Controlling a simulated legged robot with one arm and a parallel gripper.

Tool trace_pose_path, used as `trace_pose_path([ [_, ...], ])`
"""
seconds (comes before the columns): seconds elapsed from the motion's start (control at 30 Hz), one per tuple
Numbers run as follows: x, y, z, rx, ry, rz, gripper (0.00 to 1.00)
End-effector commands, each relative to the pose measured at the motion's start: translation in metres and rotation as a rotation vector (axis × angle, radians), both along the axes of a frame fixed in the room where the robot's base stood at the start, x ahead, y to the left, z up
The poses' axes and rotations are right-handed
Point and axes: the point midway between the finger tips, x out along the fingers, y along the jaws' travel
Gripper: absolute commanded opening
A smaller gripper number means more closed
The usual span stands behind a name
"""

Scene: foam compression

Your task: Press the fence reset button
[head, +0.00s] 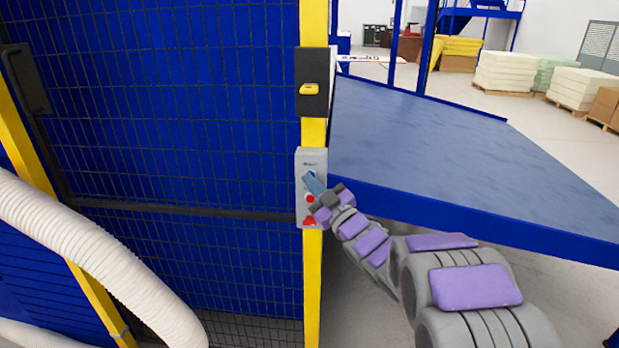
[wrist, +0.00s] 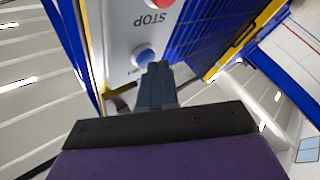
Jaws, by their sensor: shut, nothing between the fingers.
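A grey control box (head: 313,155) is fixed to the yellow fence post. Two red controls (head: 309,221) show on its lower part. In the wrist view the box (wrist: 120,25) appears upside down, with a red button (wrist: 161,4) marked STOP and a blue button (wrist: 144,55). The label by the blue button is partly hidden.
A black latch plate with a yellow part (head: 309,89) sits above the box. Blue mesh fence (head: 180,120) fills the left, with a white ribbed hose (head: 110,260) in front. A large blue table (head: 450,140) lies right, just above my arm. Foam stacks (head: 506,71) stand behind.

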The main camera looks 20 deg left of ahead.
Motion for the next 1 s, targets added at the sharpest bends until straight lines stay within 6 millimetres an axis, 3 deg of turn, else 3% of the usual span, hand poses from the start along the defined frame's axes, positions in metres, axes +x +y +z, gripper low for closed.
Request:
trace_pose_path([
  [0.47,-0.007,-0.004,-0.001,0.001,0.001,-0.001,0.0],
  [1.0,-0.052,-0.015,0.0,0.001,0.0,-0.002,0.0],
])
